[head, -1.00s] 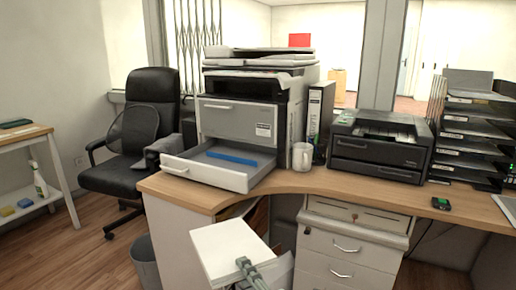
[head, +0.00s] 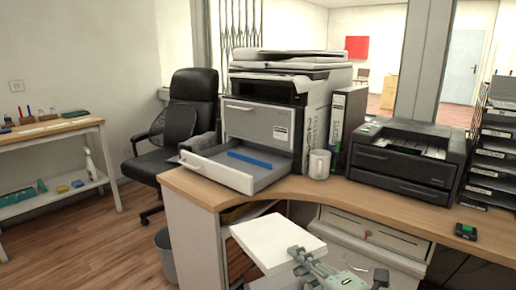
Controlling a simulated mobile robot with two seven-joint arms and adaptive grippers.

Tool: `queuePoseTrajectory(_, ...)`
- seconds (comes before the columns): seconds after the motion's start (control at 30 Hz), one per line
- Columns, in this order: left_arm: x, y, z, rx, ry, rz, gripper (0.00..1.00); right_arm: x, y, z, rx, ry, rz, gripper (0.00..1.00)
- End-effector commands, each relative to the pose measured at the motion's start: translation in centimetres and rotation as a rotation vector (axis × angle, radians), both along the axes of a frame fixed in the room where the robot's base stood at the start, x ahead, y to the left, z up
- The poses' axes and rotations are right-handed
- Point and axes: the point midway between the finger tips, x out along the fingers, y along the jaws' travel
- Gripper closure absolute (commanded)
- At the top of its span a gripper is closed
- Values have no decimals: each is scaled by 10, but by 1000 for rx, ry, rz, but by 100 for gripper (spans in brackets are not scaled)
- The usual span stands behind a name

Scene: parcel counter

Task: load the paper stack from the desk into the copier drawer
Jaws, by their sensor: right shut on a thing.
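The white paper stack (head: 268,240) is held in the air in front of the desk (head: 408,214), at the lower middle of the head view. My right gripper (head: 300,261) is shut on the stack's near right edge. The copier (head: 257,122) stands on the desk with its drawer (head: 214,174) pulled out toward the front left. The drawer's tray shows no paper, only a blue strip (head: 250,159) across it. The stack is apart from the drawer, nearer to me and to its right. My left gripper is not in view.
A white mug (head: 319,164) and a black binder (head: 347,125) stand right of the copier. A black printer (head: 408,157) and document trays (head: 492,155) are farther right. A black chair (head: 190,115) and a bin (head: 165,255) are left of the desk.

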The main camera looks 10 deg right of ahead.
Motion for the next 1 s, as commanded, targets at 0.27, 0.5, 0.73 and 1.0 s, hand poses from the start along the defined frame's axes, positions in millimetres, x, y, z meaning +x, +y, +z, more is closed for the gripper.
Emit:
queuePoseTrajectory(0.27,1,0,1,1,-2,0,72,15,-14,57,-29,34,229,100)
queuePoseTrajectory(0.5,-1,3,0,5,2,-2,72,18,-17,93,-34,59,320,100)
queuePoseTrajectory(0.73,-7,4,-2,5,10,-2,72,19,-16,120,-40,76,368,100)
queuePoseTrajectory(1.0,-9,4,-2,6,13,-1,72,18,-15,135,-40,89,391,100)
